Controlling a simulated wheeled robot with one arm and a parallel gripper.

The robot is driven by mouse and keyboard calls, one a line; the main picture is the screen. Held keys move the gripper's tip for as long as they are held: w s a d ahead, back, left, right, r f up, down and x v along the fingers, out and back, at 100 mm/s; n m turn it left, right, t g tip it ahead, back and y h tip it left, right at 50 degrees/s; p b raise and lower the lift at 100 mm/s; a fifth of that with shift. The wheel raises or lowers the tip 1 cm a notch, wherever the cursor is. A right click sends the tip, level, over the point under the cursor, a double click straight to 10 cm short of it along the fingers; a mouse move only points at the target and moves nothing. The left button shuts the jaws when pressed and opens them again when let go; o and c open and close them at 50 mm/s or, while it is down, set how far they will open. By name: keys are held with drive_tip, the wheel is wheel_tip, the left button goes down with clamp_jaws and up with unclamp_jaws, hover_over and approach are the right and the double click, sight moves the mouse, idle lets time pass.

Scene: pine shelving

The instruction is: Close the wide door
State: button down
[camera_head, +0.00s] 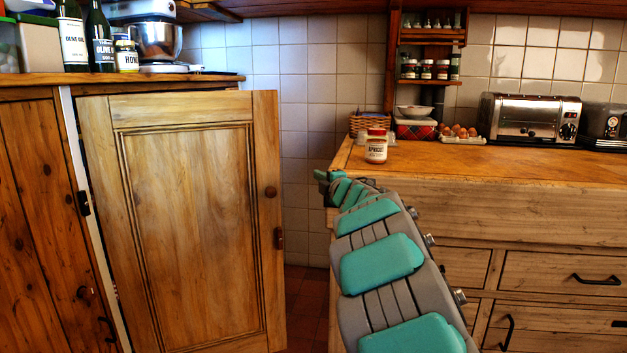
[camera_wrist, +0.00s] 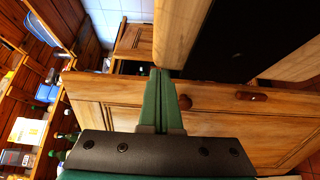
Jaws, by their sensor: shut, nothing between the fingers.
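The wide door (camera_head: 190,220) is a pale wooden panel under the left worktop. It stands swung out from its cabinet, with a black hinge (camera_head: 83,202) on its left side. My gripper (camera_head: 322,176) is to the right of the door's free edge, by the counter corner, small and partly hidden by my arm.
The wooden drawer counter (camera_head: 480,165) stands close on the right, with a jar (camera_head: 376,146) near its left corner and a toaster (camera_head: 530,117) behind. Bottles (camera_head: 72,40) and a mixer (camera_head: 155,35) stand on the left worktop (camera_head: 200,77). A narrow floor gap (camera_head: 305,300) lies between.

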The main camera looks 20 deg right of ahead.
drive_tip(key=b, duration=1.4)
approach(272, 213)
drive_tip(key=w, duration=0.5)
drive_tip(key=shift+w+a+f, duration=0.1)
drive_tip(key=shift+w+a, duration=0.05)
drive_tip(key=shift+a, duration=0.25)
drive_tip(key=shift+w+f, duration=0.1)
drive_tip(key=shift+w, duration=0.65)
